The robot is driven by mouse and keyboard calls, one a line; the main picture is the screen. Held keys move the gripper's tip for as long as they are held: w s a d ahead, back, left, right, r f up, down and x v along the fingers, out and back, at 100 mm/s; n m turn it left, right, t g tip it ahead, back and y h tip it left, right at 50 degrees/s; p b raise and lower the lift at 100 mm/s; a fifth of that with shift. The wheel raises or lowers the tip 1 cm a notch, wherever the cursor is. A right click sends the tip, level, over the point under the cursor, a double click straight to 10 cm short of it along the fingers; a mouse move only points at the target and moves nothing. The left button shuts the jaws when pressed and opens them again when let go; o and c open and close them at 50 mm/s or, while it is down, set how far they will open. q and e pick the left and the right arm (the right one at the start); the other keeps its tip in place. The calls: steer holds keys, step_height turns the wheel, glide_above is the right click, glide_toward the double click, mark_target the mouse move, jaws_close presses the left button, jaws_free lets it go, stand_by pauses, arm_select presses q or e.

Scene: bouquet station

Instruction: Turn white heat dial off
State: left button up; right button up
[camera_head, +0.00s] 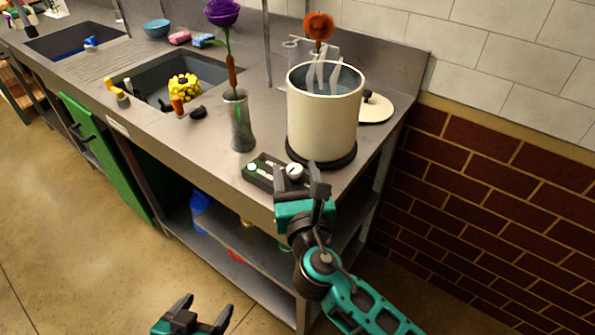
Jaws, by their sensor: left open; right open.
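The white heat dial (294,171) sits on a small dark control box (257,174) at the counter's front edge. A small green spot shows at the box's left end. My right gripper (302,180) is open at the dial, with its fingers close around or just in front of it; I cannot tell whether they touch. The fingers partly hide the box's right end. My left gripper (205,314) is open and empty, low over the floor at the bottom of the view, well away from the counter.
A cream pot (325,120) stands on a dark round burner (345,160) just behind the dial. A glass vase (238,120) with a purple flower (222,13) stands to the left. A pot lid (377,107) lies at the right. Sinks lie further left.

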steer(key=shift+c, duration=0.3)
steer(key=c, duration=1)
